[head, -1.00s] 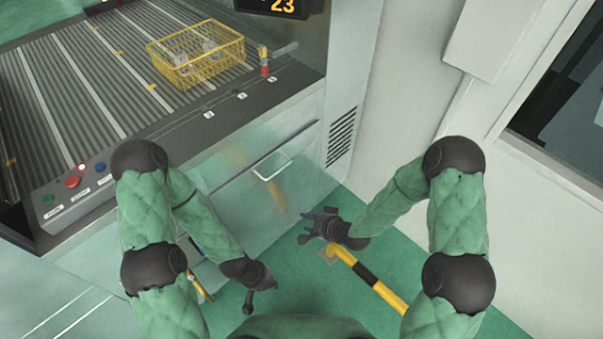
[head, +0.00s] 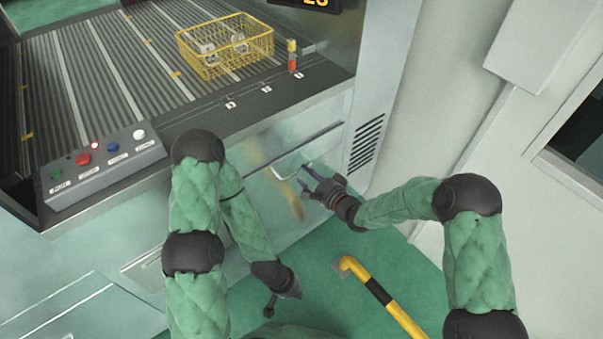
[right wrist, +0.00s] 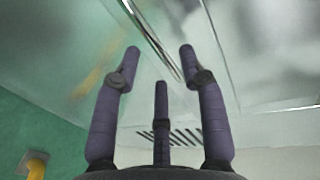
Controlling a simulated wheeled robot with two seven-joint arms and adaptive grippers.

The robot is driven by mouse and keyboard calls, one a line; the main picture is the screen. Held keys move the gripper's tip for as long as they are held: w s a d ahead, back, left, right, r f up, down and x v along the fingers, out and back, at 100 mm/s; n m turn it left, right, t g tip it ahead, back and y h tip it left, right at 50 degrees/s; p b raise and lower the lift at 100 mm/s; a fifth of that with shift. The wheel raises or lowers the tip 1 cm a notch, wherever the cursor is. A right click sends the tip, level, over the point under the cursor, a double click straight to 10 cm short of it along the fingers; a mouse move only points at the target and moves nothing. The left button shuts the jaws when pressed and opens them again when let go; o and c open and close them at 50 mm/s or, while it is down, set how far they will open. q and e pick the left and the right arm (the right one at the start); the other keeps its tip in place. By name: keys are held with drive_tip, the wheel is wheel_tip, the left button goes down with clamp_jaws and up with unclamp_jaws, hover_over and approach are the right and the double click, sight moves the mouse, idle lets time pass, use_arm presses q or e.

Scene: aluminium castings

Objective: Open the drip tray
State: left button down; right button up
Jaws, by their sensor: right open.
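The drip tray's pale, shiny metal front (head: 328,148) is set in the machine's side below the conveyor bed, under a dark horizontal seam. A thin U-shaped handle (head: 284,176) sticks out from it. The tray looks shut. My right gripper (head: 307,180) is open and empty, its fingertips close to the right end of the handle; I cannot tell whether they touch it. In the right wrist view its spread fingers (right wrist: 160,55) point at the shiny metal panel, with nothing between them. My left gripper (head: 272,302) hangs low, away from the tray; its jaw state is unclear.
A yellow wire basket (head: 225,48) with castings stands on the conveyor bed (head: 110,70). A button box (head: 105,165) sits at the bed's front left. A yellow-black rail (head: 378,292) rises from the green floor (head: 320,295) near my right arm. A pale wall (head: 430,100) stands to the right.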

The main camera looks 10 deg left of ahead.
sight(301, 169)
drive_tip(key=shift+b+x, duration=0.45)
drive_tip(key=shift+x, duration=1.55)
clamp_jaws()
